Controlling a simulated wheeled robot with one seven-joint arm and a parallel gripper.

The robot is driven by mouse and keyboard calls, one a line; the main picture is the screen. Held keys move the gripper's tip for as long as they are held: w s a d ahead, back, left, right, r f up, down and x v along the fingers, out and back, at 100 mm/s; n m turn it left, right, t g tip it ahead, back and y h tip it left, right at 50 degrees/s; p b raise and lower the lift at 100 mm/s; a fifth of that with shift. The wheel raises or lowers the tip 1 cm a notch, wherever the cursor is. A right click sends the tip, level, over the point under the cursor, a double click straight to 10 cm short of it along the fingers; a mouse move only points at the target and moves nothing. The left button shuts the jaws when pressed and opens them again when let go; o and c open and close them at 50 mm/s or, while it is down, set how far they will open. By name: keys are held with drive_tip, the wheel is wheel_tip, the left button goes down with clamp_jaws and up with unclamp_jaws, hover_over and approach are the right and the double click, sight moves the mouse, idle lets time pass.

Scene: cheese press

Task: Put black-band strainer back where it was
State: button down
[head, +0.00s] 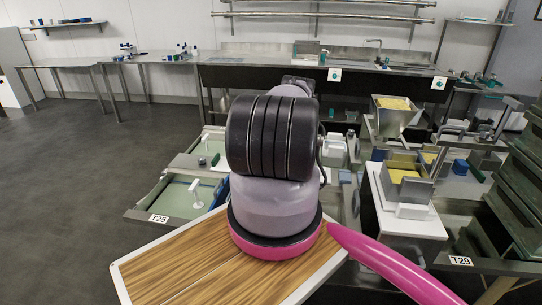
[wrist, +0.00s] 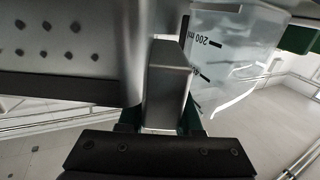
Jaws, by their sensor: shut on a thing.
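The strainer (wrist: 60,50) fills the upper left of the wrist view, very close. It is grey metal with rows of dark holes, and a dark band (wrist: 60,88) runs along its lower side in the picture. A grey metal block like a handle (wrist: 166,80) stands beside it in the middle. My gripper (wrist: 163,120) is shut on this block, with dark green fingers at either side. The join between block and strainer is not clear. In the head view my arm hides the gripper and the strainer.
A clear beaker marked 200 ml (wrist: 225,50) is close at right in the wrist view. In the head view, crowded vats lie ahead, including T25 (head: 158,218). A white stand (head: 425,222) with yellow-filled containers is at right. Open floor (head: 60,190) lies left.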

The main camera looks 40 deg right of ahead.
drive_tip(key=shift+s+a+f, duration=0.1)
drive_tip(key=shift+a+f, duration=0.05)
drive_tip(key=shift+f, duration=0.45)
drive_tip(key=c, duration=0.5)
unclamp_jaws()
drive_tip(key=r, duration=1)
drive_tip(key=shift+w+r, duration=0.25)
drive_tip(key=shift+r, duration=0.1)
